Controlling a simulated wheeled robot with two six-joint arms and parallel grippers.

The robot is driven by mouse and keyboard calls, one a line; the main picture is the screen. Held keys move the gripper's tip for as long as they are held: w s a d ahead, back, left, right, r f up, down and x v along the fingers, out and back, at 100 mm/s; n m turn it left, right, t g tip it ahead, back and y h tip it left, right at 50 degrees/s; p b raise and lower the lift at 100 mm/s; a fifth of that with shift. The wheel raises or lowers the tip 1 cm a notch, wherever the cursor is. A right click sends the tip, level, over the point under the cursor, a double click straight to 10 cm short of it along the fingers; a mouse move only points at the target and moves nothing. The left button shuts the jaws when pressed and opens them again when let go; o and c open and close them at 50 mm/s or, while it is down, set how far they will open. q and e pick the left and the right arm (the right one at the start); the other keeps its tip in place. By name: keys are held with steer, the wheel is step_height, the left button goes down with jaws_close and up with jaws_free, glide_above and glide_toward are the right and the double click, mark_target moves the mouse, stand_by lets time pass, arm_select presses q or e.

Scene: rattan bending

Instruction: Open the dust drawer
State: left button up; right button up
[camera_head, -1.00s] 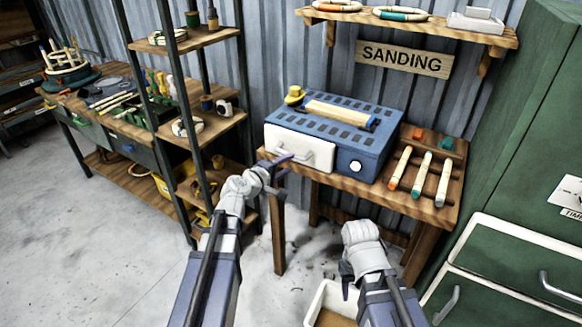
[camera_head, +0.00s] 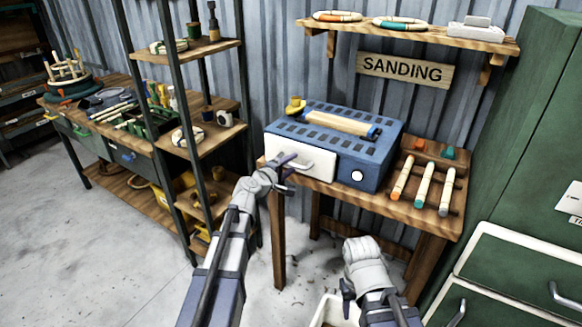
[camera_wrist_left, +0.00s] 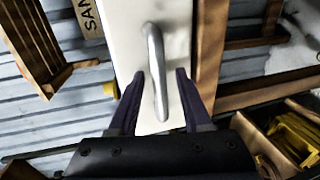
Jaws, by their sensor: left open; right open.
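The dust drawer (camera_head: 312,163) is the white front panel on the left side of the blue sanding machine (camera_head: 375,150). It looks shut, flush with the machine. Its front also fills the middle of the left wrist view (camera_wrist_left: 130,20), with a light grey bar handle (camera_wrist_left: 155,60) on it. My left gripper (camera_head: 288,163) is at the drawer front. In the left wrist view its two fingers (camera_wrist_left: 158,80) are open, one on each side of the handle's lower part, apart from it. My right gripper (camera_head: 347,292) hangs low in front of the bench, empty; its fingertips are hard to make out.
The machine stands on a wooden bench (camera_head: 425,222) with several coloured-tip sticks at its right. A white bin (camera_head: 325,312) is on the floor by my right gripper. A shelf rack (camera_head: 205,148) stands left of my left arm; green cabinets (camera_head: 510,270) stand at right.

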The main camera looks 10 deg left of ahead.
arm_select(q)
steer(key=shift+w, duration=0.1)
steer(key=shift+d, duration=0.1)
jaws_close()
stand_by(1.3)
